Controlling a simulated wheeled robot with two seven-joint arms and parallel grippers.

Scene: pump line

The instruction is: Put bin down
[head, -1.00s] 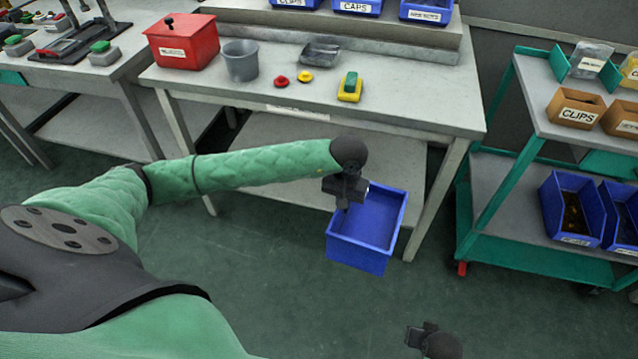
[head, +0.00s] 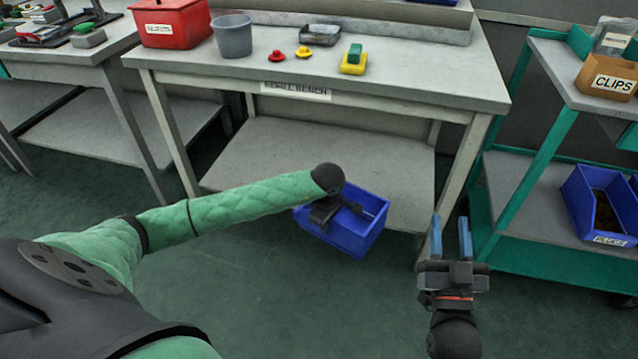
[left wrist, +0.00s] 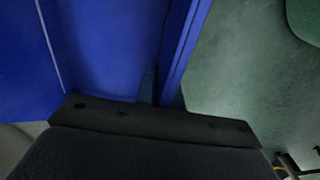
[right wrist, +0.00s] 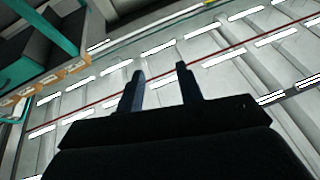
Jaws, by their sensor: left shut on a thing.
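A blue bin (head: 352,236) hangs tilted in front of the bench's lower shelf in the head view, above the green floor. It looks empty inside. My left gripper (head: 342,208) is shut on the bin's wall, and the left wrist view shows the blue wall (left wrist: 178,55) running up between the fingers. My right gripper (head: 451,238) points up in front of the bench's right leg with its two fingers apart. In the right wrist view the right gripper (right wrist: 160,85) has nothing between its fingers.
The bench top (head: 420,75) holds a red box (head: 172,24), a grey bucket (head: 232,38), red and yellow parts, a small tray and a yellow-green block (head: 354,60). Its lower shelf (head: 285,160) is bare. A teal cart (head: 545,180) with labelled bins stands at the right.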

